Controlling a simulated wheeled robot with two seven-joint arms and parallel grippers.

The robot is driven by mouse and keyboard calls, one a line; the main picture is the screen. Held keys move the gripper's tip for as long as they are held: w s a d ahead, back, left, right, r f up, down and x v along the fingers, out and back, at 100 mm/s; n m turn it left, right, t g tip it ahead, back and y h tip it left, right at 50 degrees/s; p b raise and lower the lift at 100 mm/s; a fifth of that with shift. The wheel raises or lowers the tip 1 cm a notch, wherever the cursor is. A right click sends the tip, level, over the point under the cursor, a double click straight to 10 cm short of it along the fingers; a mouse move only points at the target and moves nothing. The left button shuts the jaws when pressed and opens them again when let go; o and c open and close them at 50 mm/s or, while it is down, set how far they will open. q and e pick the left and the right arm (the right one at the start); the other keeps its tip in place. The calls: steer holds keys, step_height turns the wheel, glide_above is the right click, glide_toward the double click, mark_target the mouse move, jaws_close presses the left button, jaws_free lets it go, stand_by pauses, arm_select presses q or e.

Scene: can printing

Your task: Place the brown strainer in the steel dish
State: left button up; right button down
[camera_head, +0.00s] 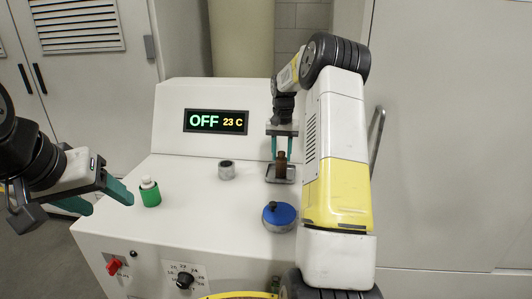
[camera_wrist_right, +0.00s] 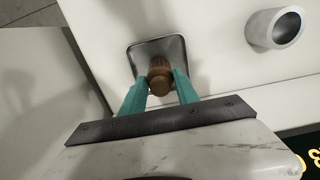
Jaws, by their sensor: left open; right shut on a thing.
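The brown strainer (camera_head: 281,165) is a small brown cylinder held between the teal fingers of my right gripper (camera_head: 282,150). In the right wrist view the strainer (camera_wrist_right: 160,80) sits between the fingertips of the gripper (camera_wrist_right: 160,92). The steel dish (camera_head: 280,179) is a shallow square tray on the white machine top. The strainer is over the dish, and its lower end appears inside the rim; I cannot tell if it touches the bottom. The dish (camera_wrist_right: 140,53) also shows in the right wrist view. My left gripper (camera_head: 108,201) is open and empty at the left.
A green bottle with a white cap (camera_head: 150,192) stands near my left gripper. A steel cup (camera_head: 227,170) stands left of the dish, and a blue-lidded round container (camera_head: 279,216) in front of it. A display panel (camera_head: 216,121) reads OFF 23 C. The middle of the top is clear.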

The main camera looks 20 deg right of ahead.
steer(key=shift+f, duration=0.15)
steer(key=c, duration=0.9)
jaws_free()
step_height(320, 180, up, 12)
steer(key=s+a+r+n+t, duration=0.1)
steer(key=s+a+r, duration=0.4)
steer(key=r, duration=0.1)
steer(key=s+a+r+n+t, duration=0.1)
steer(key=s+a+r, duration=0.15)
steer(key=s, duration=0.25)
steer(key=s+a+r+n+t, duration=0.1)
steer(key=s+a, duration=0.2)
steer(key=s, duration=0.2)
steer(key=s+a+f+n+t, duration=0.1)
steer(key=s+a, duration=0.1)
steer(key=s, duration=0.4)
steer(key=s+a+f+n+t+y, duration=0.1)
steer(key=s+a+f, duration=0.1)
steer(key=s, duration=0.4)
steer(key=s+a+f+t+y, duration=0.1)
steer(key=s+a+f, duration=0.1)
steer(key=s, duration=0.5)
steer(key=shift+a+f+n, duration=0.2)
steer(key=shift+a+n, duration=0.2)
steer(key=shift+a, duration=0.35)
